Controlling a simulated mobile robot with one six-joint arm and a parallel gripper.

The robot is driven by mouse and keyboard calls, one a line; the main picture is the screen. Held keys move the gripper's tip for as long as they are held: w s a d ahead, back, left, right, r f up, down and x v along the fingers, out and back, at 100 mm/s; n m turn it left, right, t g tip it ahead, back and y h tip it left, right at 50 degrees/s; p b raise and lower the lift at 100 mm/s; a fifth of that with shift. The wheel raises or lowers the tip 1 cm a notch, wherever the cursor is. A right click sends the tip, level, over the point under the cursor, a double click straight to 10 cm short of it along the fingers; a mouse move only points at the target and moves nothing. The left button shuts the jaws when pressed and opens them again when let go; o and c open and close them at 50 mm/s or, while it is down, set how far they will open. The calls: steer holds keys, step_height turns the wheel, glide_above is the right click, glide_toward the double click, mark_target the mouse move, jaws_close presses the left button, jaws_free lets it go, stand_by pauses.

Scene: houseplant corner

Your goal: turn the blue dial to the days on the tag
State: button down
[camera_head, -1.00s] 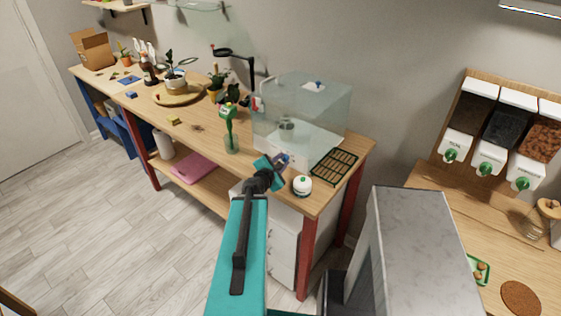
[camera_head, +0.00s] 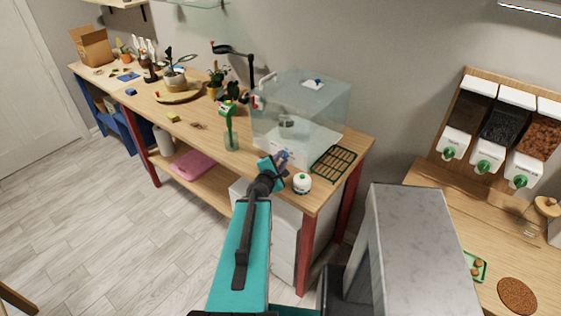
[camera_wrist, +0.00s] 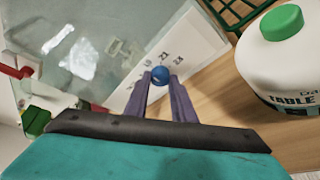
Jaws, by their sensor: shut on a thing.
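The blue dial (camera_wrist: 160,75) sits on the white front panel (camera_wrist: 190,40) of a clear glass case (camera_head: 298,105). Printed numbers stand around the dial in the wrist view; some look like 21 and 24. My gripper (camera_wrist: 163,88) is shut on the dial, one purple-grey finger at each side. In the head view my gripper (camera_head: 282,163) reaches the front of the case, and the dial is mostly hidden there.
A white bottle with a green cap (camera_head: 302,183) stands close to the right of my gripper, and it looms large in the wrist view (camera_wrist: 290,65). A green rack (camera_head: 334,162) lies behind it. The wooden bench (camera_head: 195,140) has free room left of the case.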

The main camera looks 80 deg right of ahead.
steer(key=shift+w+d+r, duration=0.1)
steer(key=shift+w+r, duration=0.05)
steer(key=shift+w, duration=0.05)
steer(key=c, duration=1.5)
jaws_free()
